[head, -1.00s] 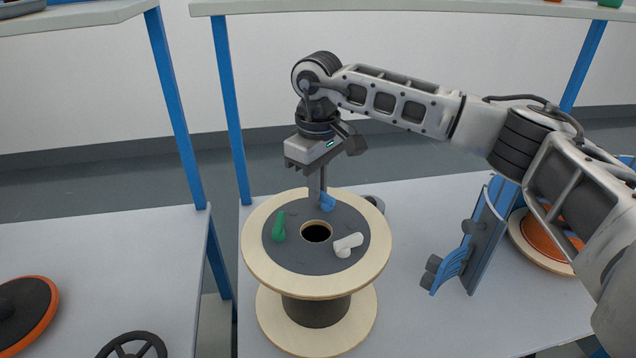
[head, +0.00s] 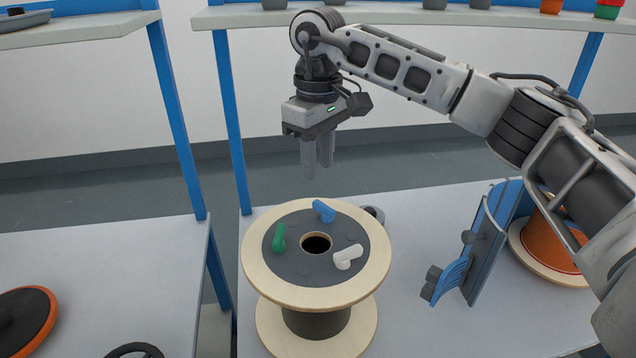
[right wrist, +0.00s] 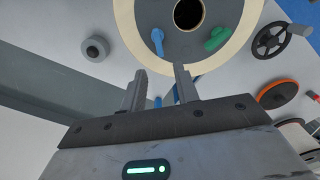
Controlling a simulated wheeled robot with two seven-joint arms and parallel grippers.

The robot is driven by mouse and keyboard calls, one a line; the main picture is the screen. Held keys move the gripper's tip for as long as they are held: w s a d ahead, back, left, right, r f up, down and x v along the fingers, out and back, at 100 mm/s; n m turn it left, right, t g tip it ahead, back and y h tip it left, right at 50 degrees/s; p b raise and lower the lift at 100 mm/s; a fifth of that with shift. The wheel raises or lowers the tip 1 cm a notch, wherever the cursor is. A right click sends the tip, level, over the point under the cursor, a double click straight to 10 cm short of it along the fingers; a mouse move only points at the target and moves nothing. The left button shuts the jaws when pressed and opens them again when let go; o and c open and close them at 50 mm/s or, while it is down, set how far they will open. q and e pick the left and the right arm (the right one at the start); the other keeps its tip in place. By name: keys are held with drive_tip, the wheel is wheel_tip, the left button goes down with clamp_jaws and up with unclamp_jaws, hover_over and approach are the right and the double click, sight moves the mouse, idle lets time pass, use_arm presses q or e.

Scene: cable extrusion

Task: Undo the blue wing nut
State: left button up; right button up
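The blue wing nut (head: 324,211) sits on the dark grey top disc at the far side of the spool (head: 262,278). It also shows in the right wrist view (right wrist: 158,42), beyond my fingertips. A green wing nut (head: 279,238) and a white wing nut (head: 348,256) are on the same disc, around the centre hole. My right gripper (head: 318,172) hangs above and behind the spool's far rim, clear of the blue wing nut. Its two fingers stand apart with nothing between them, as the right wrist view (right wrist: 160,72) shows. My left gripper is not in view.
A blue bracket-like piece (head: 480,242) and an orange spool (head: 548,244) stand right of the spool. A dark disc with an orange rim (head: 25,322) lies on the left table. A small grey round part (head: 375,214) sits behind the spool.

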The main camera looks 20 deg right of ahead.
wheel_tip(320, 180, up, 8)
drive_tip(key=shift+r+p, duration=0.15)
drive_tip(key=shift+p, duration=0.15)
idle(0.4)
